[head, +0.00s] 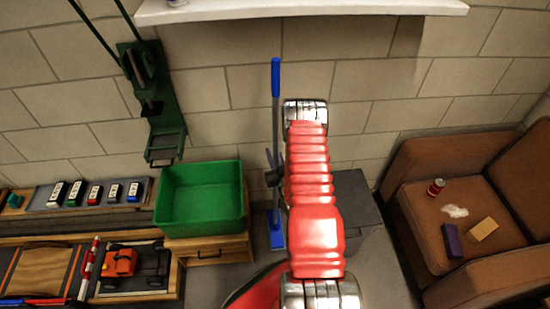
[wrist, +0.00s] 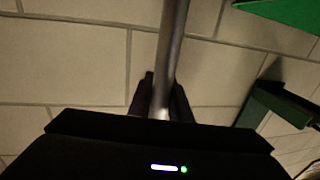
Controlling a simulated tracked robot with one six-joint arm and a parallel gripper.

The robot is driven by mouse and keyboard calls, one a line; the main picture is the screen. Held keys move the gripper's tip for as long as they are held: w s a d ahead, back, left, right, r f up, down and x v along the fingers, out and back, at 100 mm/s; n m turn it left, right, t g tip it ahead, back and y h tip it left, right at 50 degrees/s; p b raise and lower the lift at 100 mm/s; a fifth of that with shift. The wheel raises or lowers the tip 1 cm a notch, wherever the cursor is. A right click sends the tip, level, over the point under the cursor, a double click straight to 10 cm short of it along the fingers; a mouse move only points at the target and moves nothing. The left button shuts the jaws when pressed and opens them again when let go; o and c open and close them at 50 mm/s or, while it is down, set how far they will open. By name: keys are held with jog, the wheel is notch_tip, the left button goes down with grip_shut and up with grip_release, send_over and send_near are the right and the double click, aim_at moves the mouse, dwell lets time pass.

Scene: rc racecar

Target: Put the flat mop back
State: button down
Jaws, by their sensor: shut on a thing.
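The flat mop (head: 276,85) has a blue handle grip at the top, a grey pole and a blue flat head (head: 277,230) low down. It stands nearly upright close to the brick wall in the head view. My gripper (head: 272,178) is shut on the mop's pole, partly hidden behind my red arm. In the wrist view the grey pole (wrist: 174,50) runs up between the dark fingers (wrist: 160,98). The mop head lies over the grey floor; I cannot tell whether it touches it.
A green bin (head: 200,198) stands on a wooden drawer unit left of the mop. A dark grey box (head: 355,205) is behind my arm. A brown sofa (head: 425,205) with a can stands right. A green wall-mounted device (head: 160,100) and a white shelf (head: 300,10) are above.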

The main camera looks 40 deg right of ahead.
jog(key=shift+w+d+f, duration=0.1)
jog(key=shift+f, duration=0.75)
jog(key=shift+w+d+f, duration=0.1)
jog(key=shift+f, duration=0.7)
jog(key=c, duration=1.6)
grip_release()
jog(key=shift+f, duration=0.1)
jog(key=shift+c, duration=0.2)
jog(key=shift+a+f, duration=0.1)
jog(key=shift+f, duration=0.05)
jog(key=v, duration=1.4)
jog(key=shift+w, duration=0.1)
